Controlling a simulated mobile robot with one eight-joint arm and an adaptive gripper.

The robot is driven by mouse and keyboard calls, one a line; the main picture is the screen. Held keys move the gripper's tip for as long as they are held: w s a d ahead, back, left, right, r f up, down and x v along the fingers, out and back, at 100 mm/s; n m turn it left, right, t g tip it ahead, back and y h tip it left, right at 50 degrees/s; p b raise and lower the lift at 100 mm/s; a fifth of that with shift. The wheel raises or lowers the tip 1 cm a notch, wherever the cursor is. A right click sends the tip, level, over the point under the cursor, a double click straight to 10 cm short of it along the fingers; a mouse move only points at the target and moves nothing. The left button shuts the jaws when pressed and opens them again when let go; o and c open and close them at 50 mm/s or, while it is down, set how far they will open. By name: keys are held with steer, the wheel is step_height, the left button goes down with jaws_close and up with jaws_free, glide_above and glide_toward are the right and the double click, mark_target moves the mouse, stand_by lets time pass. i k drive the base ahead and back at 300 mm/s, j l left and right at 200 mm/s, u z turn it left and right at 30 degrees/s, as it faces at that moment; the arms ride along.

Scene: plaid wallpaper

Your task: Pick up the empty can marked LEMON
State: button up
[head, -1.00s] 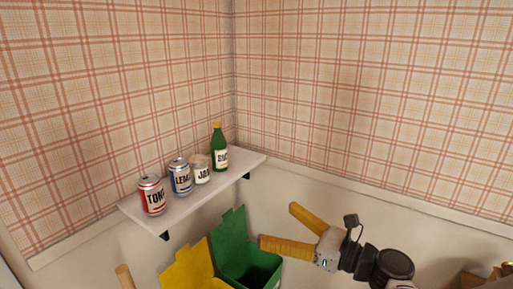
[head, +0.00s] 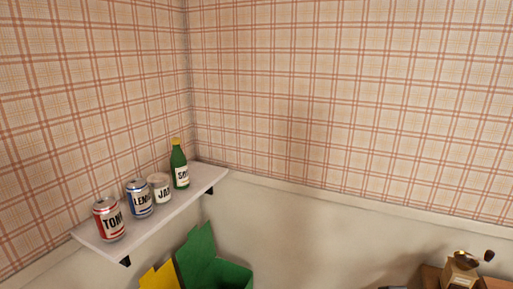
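The blue and silver can marked LEMON (head: 139,199) stands upright on a white wall shelf (head: 165,223) at the left in the head view. Only part of its label shows, reading about "LEMO". It stands between a red and silver can marked TONI or similar (head: 109,220) and a white jar (head: 160,188). My gripper is not in view. A small dark shape at the bottom edge right of centre may be part of my arm; I cannot tell.
A green bottle (head: 180,165) with a yellow cap stands at the shelf's far end. A yellow bin (head: 160,278) and a green bin (head: 203,262) stand below. A wooden surface at the lower right holds a grinder-like object (head: 461,271). Walls meet behind the shelf.

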mark_target(139, 195)
steer(key=u, duration=1.4)
steer(key=i+l, duration=0.05)
